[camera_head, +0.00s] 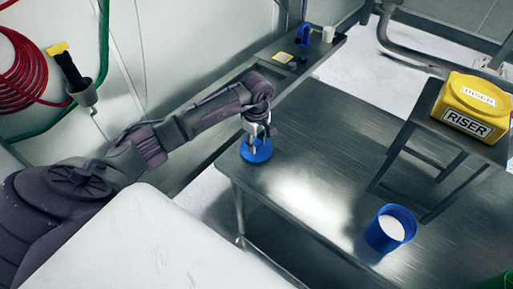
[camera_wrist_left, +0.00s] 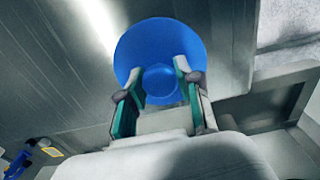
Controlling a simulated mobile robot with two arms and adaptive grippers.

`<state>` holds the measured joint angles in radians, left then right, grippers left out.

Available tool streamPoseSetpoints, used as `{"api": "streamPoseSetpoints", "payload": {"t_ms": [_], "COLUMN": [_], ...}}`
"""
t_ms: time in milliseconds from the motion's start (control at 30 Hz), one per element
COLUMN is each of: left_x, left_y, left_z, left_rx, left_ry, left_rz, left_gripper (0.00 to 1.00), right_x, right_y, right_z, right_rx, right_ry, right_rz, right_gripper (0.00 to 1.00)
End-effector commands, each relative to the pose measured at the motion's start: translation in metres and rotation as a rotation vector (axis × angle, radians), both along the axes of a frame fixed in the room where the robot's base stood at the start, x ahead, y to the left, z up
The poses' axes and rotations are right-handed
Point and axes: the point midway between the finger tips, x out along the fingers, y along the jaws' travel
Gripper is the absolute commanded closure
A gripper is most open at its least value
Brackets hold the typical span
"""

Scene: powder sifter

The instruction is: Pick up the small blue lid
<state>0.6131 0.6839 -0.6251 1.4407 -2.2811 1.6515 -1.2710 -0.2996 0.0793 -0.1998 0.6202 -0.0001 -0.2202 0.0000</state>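The small blue lid (camera_head: 257,151) is a round blue disc at the near left corner of the metal table. In the left wrist view the lid (camera_wrist_left: 160,37) fills the upper middle, with a round raised knob facing the camera. My left gripper (camera_head: 254,143) points down over the lid. In the left wrist view its two fingers (camera_wrist_left: 159,68) stand apart, one on each side of the knob. Contact with the knob cannot be made out. My right gripper is in neither view.
The metal table (camera_head: 310,170) is mostly bare. A blue container with white powder (camera_head: 391,228) stands at its right front. A yellow riser tub (camera_head: 473,105) sits on a small raised stand (camera_head: 440,129). Small items, including a blue one (camera_head: 304,36), line the back ledge.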

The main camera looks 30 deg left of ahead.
Motion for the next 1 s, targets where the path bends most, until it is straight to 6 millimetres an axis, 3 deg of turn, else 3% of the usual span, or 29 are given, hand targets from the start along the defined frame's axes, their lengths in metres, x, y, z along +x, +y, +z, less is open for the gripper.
{"api": "streamPoseSetpoints", "payload": {"t_ms": [33,167,567,800,1000], "left_x": [0.0,0.0,0.001,0.002,-0.006], "left_y": [0.0,0.0,0.001,0.001,-0.046], "left_z": [0.0,0.0,0.006,0.039,0.065], "left_rx": [0.0,0.0,0.001,0.003,0.0], "left_ry": [0.0,0.0,-0.003,-0.007,-0.006], "left_rz": [0.0,0.0,0.0,-0.001,-0.008], "left_gripper": [0.79,1.0,1.0,1.0,1.0], "right_x": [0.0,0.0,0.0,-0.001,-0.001], "right_y": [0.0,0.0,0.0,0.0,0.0], "right_z": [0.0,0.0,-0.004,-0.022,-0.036], "right_rx": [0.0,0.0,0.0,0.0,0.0], "right_ry": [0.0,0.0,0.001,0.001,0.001], "right_rz": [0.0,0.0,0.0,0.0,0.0], "right_gripper": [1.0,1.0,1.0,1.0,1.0]}}
